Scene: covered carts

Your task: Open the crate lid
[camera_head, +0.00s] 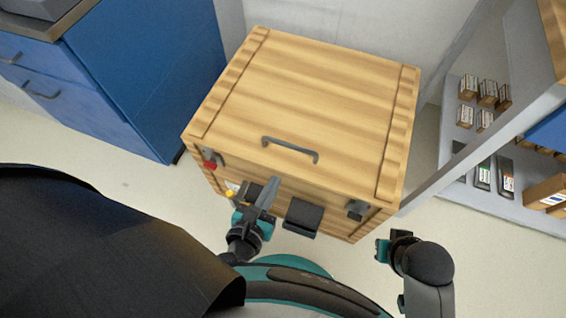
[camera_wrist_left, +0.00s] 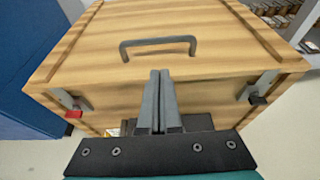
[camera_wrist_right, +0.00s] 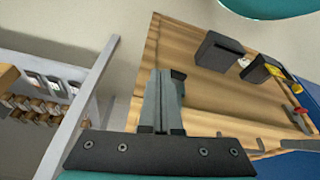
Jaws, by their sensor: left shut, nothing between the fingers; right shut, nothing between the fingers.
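A wooden crate (camera_head: 290,192) stands on the floor with its lid (camera_head: 310,95) down flat on top. A grey handle (camera_head: 290,149) is on the lid near its front edge; it also shows in the left wrist view (camera_wrist_left: 158,42). A latch with a red part (camera_head: 210,160) is at the front left, and a dark latch (camera_head: 357,209) at the front right. My left gripper (camera_head: 270,186) is shut and empty, before the crate's front, below the handle.
A blue cabinet (camera_head: 150,75) stands left of the crate. A shelf unit (camera_head: 480,175) with small boxes is close on the right. A dark block (camera_head: 303,215) sticks out from the crate's front. A wall is behind; pale floor is free at the front left.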

